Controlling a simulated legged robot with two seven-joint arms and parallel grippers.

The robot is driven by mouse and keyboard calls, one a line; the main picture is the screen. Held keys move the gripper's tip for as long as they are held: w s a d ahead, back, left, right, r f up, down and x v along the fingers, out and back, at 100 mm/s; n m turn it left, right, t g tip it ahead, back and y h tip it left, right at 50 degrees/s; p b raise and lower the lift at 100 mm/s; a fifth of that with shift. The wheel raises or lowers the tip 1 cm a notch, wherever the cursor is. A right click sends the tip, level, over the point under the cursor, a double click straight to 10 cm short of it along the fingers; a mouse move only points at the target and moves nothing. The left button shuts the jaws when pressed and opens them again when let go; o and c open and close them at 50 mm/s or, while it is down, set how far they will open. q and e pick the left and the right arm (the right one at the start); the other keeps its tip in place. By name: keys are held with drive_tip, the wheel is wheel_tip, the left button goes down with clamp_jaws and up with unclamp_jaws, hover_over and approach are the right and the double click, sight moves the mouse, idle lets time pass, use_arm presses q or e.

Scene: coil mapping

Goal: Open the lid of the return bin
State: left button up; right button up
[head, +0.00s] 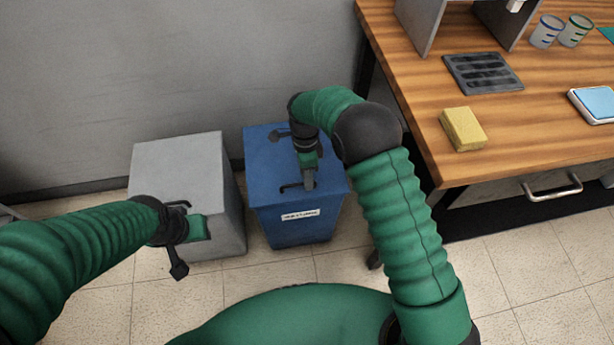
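The return bin appears to be the blue bin (290,228) with a white label on its front; the label's text is too small to read. It stands upright on the floor, and its blue lid (262,160) lies flat and closed on top. A thin dark handle (290,187) shows near the lid's front edge. My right gripper (309,184) points down at the lid's front edge, right beside the handle; I cannot tell whether it touches or grips it. My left gripper (204,229) is in front of the grey box, away from the blue bin; its finger opening is unclear.
A grey box (180,155) stands just left of the blue bin. A wooden table (400,60) is on the right, with a yellow sponge (462,128), a dark tray (483,72), two cups (547,31) and a blue-topped device (594,104). A grey wall is behind.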

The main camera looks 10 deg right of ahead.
drive_tip(key=shift+d, duration=0.1)
clamp_jaws()
drive_tip(key=shift+r, duration=0.1)
idle(1.1)
